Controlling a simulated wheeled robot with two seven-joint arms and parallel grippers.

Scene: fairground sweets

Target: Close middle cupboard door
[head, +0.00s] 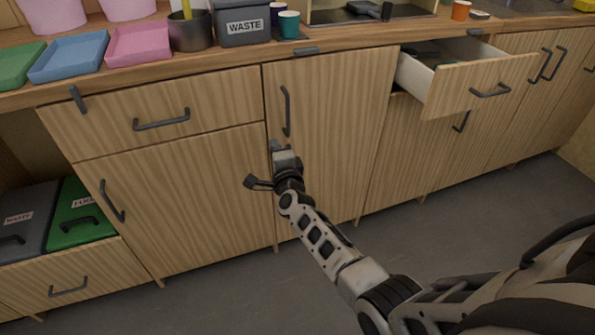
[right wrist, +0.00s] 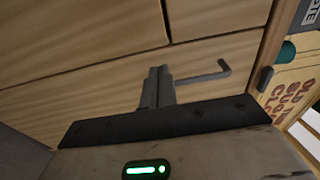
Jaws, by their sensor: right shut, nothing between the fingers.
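The middle cupboard door (head: 330,110) is a light wood panel with a dark upright handle (head: 286,112) near its left edge. It looks flush or nearly flush with the fronts beside it; I cannot tell whether a small gap is left. My right gripper (head: 274,146) is in front of the door's left edge, just below the handle. In the right wrist view its fingers (right wrist: 157,86) are together and empty, with the handle (right wrist: 204,76) right beside them. I cannot tell whether they touch the door. My left gripper is not in view.
A drawer (head: 475,85) at the upper right stands open and sticks out. The left drawer (head: 190,115) and the cupboard door (head: 185,205) under it look shut. Trays, cups and a waste bin (head: 243,27) stand on the counter. The grey floor (head: 230,295) in front is clear.

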